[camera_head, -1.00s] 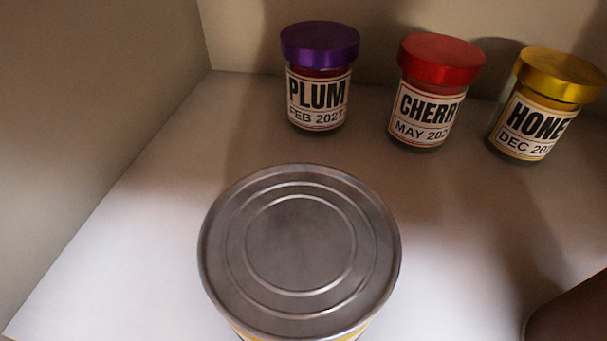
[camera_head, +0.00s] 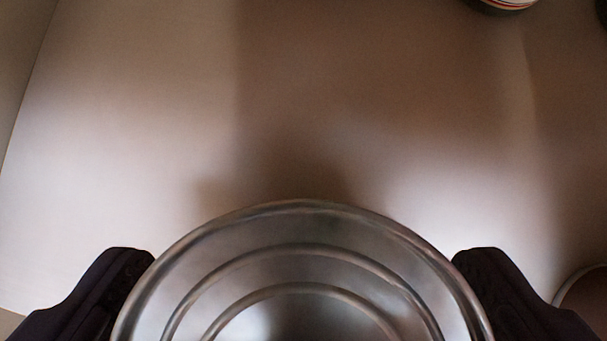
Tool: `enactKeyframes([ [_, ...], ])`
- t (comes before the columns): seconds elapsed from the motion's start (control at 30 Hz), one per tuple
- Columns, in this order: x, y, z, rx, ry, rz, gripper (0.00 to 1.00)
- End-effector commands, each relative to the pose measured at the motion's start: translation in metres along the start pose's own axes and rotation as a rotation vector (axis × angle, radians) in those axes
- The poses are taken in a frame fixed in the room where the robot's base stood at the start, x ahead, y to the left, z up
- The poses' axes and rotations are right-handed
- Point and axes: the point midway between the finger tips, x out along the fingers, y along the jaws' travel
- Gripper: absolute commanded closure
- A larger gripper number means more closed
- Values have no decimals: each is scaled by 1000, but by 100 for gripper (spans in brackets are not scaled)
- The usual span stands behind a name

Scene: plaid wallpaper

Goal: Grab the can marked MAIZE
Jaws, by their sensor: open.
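A can (camera_head: 300,265) with a ringed metal lid stands upright at the bottom middle, its near part cut off by the picture edge. Its label is hidden from this angle, so I cannot read whether it says MAIZE. My gripper (camera_head: 303,262) is open, with one dark finger on each side of the can's rim. Both fingertips look very close to the can; I cannot tell if they touch it.
The pale shelf floor (camera_head: 130,130) is clear beyond the can. The base of a jar (camera_head: 503,4) shows at the top right. A round rim (camera_head: 585,298) is at the lower right, near the right finger.

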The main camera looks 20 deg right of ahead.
Motion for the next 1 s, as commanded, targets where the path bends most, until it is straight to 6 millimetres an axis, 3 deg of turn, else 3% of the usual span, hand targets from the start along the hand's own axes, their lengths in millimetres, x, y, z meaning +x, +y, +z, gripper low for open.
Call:
enactKeyframes([
  [0.07, 8, 0, 3, 0, -4, 1, 0],
  [0.27, 7, 0, 2, 0, -3, 0, 0],
  [0.57, 7, 0, 2, 0, -3, 0, 67],
  [1.0, 5, -1, -4, -1, -1, -1, 68],
])
